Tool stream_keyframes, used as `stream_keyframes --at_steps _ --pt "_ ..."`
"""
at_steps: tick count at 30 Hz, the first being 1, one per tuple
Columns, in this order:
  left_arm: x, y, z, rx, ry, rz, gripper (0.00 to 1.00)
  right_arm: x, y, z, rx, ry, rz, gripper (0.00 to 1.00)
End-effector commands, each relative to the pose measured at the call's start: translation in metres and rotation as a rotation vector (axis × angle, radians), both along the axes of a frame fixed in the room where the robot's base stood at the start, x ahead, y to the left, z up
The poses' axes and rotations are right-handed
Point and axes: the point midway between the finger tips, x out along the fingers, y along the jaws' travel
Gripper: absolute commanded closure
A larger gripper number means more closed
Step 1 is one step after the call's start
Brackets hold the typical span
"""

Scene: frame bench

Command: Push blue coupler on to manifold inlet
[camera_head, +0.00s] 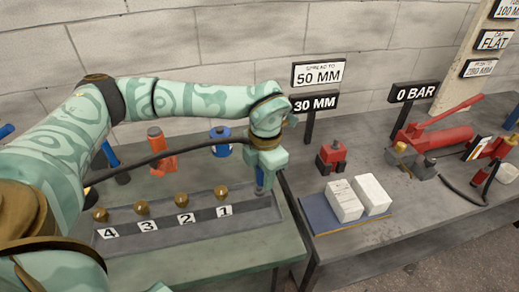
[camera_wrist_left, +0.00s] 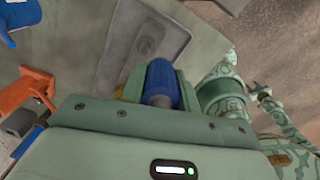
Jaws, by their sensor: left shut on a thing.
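My left gripper (camera_head: 262,178) is shut on the blue coupler (camera_head: 260,188), which points down at the right end of the manifold tray. In the left wrist view the blue coupler (camera_wrist_left: 162,82) sits between the gripper's fingers (camera_wrist_left: 160,92). The manifold (camera_head: 180,231) is a long grey tray with several brass knobs and labels 4 to 1. My right gripper is not in view.
A black hose (camera_head: 160,156) runs behind the manifold. An orange tool (camera_head: 158,150) and a blue fitting (camera_head: 220,141) stand behind it. Signs, a red block (camera_head: 332,156), white blocks (camera_head: 346,200) and a red pump (camera_head: 440,137) occupy the right bench.

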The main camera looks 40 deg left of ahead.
Motion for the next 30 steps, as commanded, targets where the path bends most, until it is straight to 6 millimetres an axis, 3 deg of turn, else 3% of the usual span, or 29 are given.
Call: stream_keyframes --at_steps 3,6,12,17,30 --pt "0.007 0.009 0.019 -0.008 -0.012 0.43 0.96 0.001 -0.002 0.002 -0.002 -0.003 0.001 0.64" --pt "0.011 0.014 0.032 -0.015 -0.014 0.747 0.96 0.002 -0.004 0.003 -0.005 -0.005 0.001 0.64" --pt "0.015 0.021 0.046 -0.022 -0.015 1.131 0.96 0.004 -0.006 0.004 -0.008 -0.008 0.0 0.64" --pt "0.015 0.022 0.049 -0.024 -0.013 1.212 0.96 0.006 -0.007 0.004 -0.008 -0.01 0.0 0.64" --pt "0.015 0.022 0.05 -0.025 -0.013 1.209 0.96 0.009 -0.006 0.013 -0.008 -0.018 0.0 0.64"
